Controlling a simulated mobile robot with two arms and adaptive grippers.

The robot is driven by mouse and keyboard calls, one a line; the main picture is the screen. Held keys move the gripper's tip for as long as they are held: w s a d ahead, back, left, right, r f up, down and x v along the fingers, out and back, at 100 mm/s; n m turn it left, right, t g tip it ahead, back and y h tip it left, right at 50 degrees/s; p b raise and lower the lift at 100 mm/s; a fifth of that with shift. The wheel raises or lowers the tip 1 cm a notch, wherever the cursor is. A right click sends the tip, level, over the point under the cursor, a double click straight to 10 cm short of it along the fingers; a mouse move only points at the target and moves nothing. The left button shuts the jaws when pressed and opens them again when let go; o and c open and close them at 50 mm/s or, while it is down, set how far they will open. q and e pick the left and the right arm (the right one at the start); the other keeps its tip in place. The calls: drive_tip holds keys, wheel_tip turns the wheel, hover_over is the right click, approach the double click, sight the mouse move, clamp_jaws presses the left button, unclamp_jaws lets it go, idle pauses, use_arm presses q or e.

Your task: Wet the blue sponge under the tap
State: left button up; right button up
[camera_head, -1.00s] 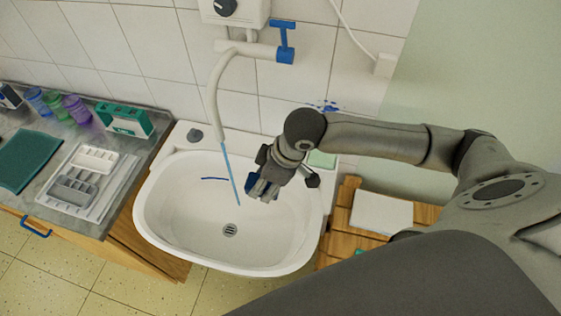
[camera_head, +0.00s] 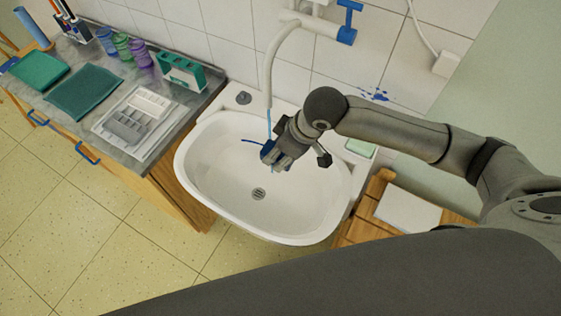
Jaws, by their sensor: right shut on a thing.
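The blue sponge (camera_head: 267,151) shows as a small dark blue patch at the fingertips of my right gripper (camera_head: 277,157). The gripper is shut on it, over the back part of the white sink (camera_head: 213,192), and its fingers hide much of the sponge. The tap's pale curved spout (camera_head: 268,65) comes down from the wall. A thin blue stream of water (camera_head: 268,122) runs from its end down to the sponge and gripper fingers. The tap's blue handle (camera_head: 348,22) is at the upper right. My left gripper is not in view.
A counter at the left holds a grey and white tray (camera_head: 150,104), green cloths (camera_head: 83,92), jars (camera_head: 122,46) and a green box (camera_head: 182,71). A wooden stool (camera_head: 364,220) with a white sheet (camera_head: 408,210) stands right of the sink. A pale green soap bar (camera_head: 360,148) lies on the rim.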

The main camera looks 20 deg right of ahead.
drive_tip(key=w+d+f+b, duration=0.2)
drive_tip(key=w+d+b, duration=0.1)
drive_tip(key=w, duration=0.6)
drive_tip(key=shift+w, duration=0.2)
idle(0.6)
drive_tip(key=shift+s+a+r+p, duration=0.1)
drive_tip(key=shift+s+a+p, duration=0.25)
drive_tip(key=shift+s+p, duration=0.7)
drive_tip(key=shift+s+a+p, duration=0.4)
drive_tip(key=shift+s+p, duration=0.2)
drive_tip(key=shift+s, duration=0.75)
drive_tip(key=shift+s+a+r+p, duration=0.1)
drive_tip(key=shift+s+a+p, duration=0.25)
drive_tip(key=shift+s+p, duration=0.7)
drive_tip(key=shift+s+a+f, duration=0.1)
drive_tip(key=shift+s+f, duration=0.05)
drive_tip(key=shift+s, duration=0.25)
